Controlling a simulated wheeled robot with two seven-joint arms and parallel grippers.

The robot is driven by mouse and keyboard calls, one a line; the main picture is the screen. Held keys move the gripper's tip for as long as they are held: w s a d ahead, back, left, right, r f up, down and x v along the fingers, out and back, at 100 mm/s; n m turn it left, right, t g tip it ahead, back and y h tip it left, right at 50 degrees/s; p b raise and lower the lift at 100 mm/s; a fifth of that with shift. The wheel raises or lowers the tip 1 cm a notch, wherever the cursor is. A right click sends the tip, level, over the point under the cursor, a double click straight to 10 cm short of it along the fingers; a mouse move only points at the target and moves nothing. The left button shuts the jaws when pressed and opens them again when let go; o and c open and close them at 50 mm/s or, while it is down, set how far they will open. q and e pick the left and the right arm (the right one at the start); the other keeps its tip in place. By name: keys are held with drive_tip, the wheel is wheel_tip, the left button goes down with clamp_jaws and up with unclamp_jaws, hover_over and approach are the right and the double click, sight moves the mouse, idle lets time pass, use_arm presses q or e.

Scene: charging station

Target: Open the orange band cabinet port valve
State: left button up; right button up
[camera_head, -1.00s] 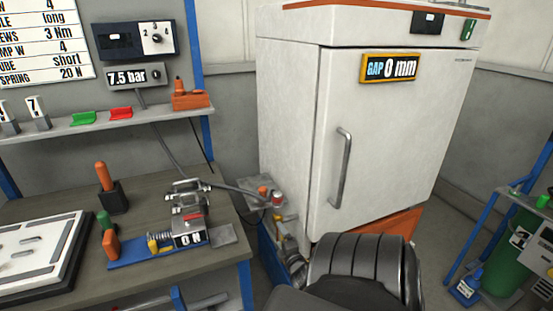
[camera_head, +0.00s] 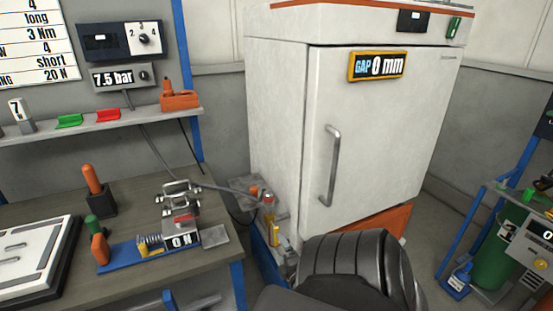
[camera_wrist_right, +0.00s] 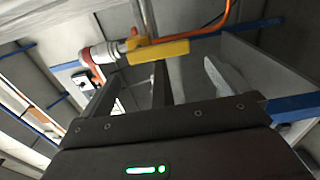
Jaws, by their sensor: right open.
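The white cabinet (camera_head: 290,130) with an orange band along its top stands in the middle of the head view, its door shut. Small red and yellow fittings (camera_head: 270,206) show low at its left side. In the right wrist view, a port valve with a yellow lever handle (camera_wrist_right: 158,52) sits on a metal fitting, beside an orange-red part. My right gripper (camera_wrist_right: 190,75) is open around nothing that I can see. The yellow handle appears just beyond its fingers; I cannot tell whether they touch. My arm hides the gripper's fingers in the head view. My left gripper is out of view.
A blue-framed cart with a green cylinder (camera_head: 497,255) stands at right. An orange part (camera_head: 385,228) shows under the cabinet.

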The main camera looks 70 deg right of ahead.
drive_tip(key=v, duration=0.3)
drive_tip(key=shift+s+a, duration=0.2)
drive_tip(key=shift+s, duration=0.1)
idle(0.5)
drive_tip(key=s+a+f+m+g+y, duration=0.2)
drive_tip(key=s+a+f, duration=0.1)
drive_tip(key=f, duration=0.6)
drive_tip(key=s+a+f+m+g+y, duration=0.2)
drive_tip(key=s+a+f+g, duration=0.15)
drive_tip(key=f, duration=0.45)
drive_tip(key=s+a+f+m+g+y, duration=0.1)
drive_tip(key=s+a+f+m+y, duration=0.2)
drive_tip(key=f, duration=0.6)
drive_tip(key=s+a+f+g+y, duration=0.25)
drive_tip(key=s+a+f, duration=0.35)
drive_tip(key=a, duration=0.3)
drive_tip(key=s+a+f+g+y, duration=0.25)
drive_tip(key=s+a+f, duration=0.35)
drive_tip(key=a, duration=0.3)
drive_tip(key=w+a+f, duration=0.1)
drive_tip(key=a, duration=0.5)
drive_tip(key=shift+w+g, duration=0.2)
drive_tip(key=shift+g, duration=0.25)
